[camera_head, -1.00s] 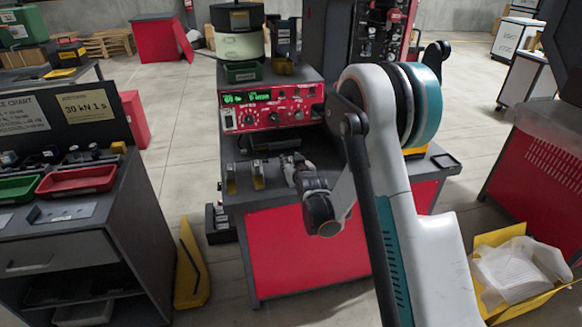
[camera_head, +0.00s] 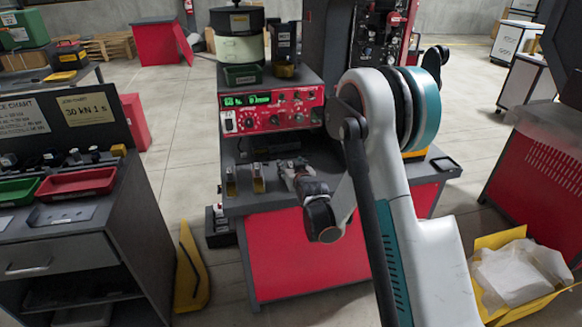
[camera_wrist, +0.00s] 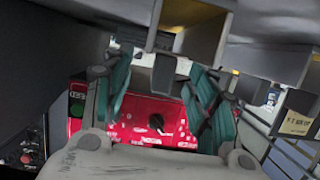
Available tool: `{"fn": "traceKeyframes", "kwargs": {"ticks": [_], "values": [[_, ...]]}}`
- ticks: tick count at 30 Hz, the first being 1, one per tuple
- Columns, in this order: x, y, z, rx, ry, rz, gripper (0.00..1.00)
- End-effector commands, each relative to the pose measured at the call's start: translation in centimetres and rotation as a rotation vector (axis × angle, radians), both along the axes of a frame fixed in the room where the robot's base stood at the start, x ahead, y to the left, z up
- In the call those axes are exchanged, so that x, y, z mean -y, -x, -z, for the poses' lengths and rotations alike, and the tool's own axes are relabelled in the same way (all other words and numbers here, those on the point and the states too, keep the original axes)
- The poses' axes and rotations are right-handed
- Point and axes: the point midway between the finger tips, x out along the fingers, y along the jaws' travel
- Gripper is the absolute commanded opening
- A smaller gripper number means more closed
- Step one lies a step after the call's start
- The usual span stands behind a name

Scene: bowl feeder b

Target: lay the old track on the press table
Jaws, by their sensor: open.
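My gripper (camera_head: 285,170) is at the front of the dark bench under the red control panel, just right of two small upright brackets with yellowish faces (camera_head: 258,178). In the wrist view my gripper (camera_wrist: 160,88) has its teal fingers apart. A grey block-like part (camera_wrist: 162,70) shows between and beyond the fingers; I cannot tell whether it touches them. I cannot tell which part is the old track. The dark bench top (camera_head: 240,205) carries the brackets; I cannot tell for certain whether it is the press table.
The red control panel (camera_head: 270,118) stands behind my gripper, with the bowl feeder (camera_head: 238,40) above. A left cabinet holds a red tray (camera_head: 76,184) and a green tray (camera_head: 18,190). A yellow wedge-shaped piece (camera_head: 190,270) and a yellow bin (camera_head: 500,240) stand on the floor.

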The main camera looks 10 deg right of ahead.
Motion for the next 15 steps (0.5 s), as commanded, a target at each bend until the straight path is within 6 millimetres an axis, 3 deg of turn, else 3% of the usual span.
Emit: {"fn": "traceKeyframes", "kwargs": {"ticks": [10,15], "values": [[0.1,6.8,-2.5,0.000,0.000,0.000,0.53],[0.2,9.4,-2.8,0.000,0.001,0.000,0.53]]}}
